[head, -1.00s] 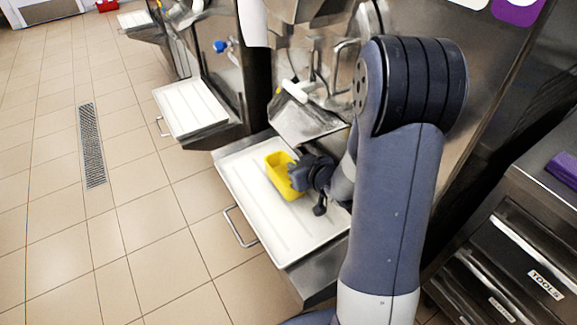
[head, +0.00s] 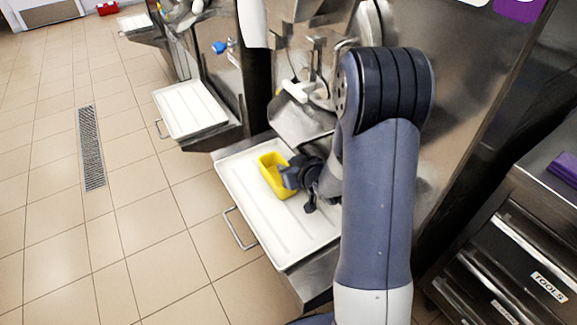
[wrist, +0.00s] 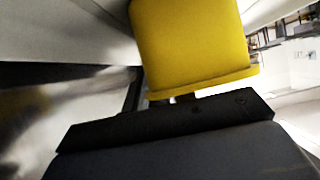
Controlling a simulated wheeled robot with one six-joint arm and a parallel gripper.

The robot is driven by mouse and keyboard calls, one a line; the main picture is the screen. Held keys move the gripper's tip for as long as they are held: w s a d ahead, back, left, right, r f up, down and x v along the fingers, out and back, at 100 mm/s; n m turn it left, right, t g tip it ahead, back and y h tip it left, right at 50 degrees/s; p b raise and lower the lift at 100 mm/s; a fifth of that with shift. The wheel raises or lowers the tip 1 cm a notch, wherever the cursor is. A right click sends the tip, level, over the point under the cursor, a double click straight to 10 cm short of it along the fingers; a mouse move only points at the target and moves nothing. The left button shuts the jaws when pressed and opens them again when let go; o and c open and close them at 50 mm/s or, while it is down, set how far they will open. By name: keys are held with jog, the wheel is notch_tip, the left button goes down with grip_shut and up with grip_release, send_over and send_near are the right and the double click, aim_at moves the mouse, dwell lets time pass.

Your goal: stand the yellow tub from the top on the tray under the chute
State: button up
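A second white tray (head: 190,108) stands under the neighbouring freezer to the left. A metal handle (head: 240,229) sticks out at the near tray's front. A tool cabinet (head: 515,255) is at the right. The tiled floor (head: 150,240) on the left is open, with a drain grate (head: 91,148).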

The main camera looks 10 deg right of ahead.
jog(key=shift+o, duration=0.2)
jog(key=shift+r, duration=0.15)
jog(key=shift+s+d+r, duration=0.1)
jog(key=shift+s+r, duration=0.1)
jog(key=p+v, duration=0.2)
jog(key=v, duration=0.9)
jog(key=shift+s, duration=0.25)
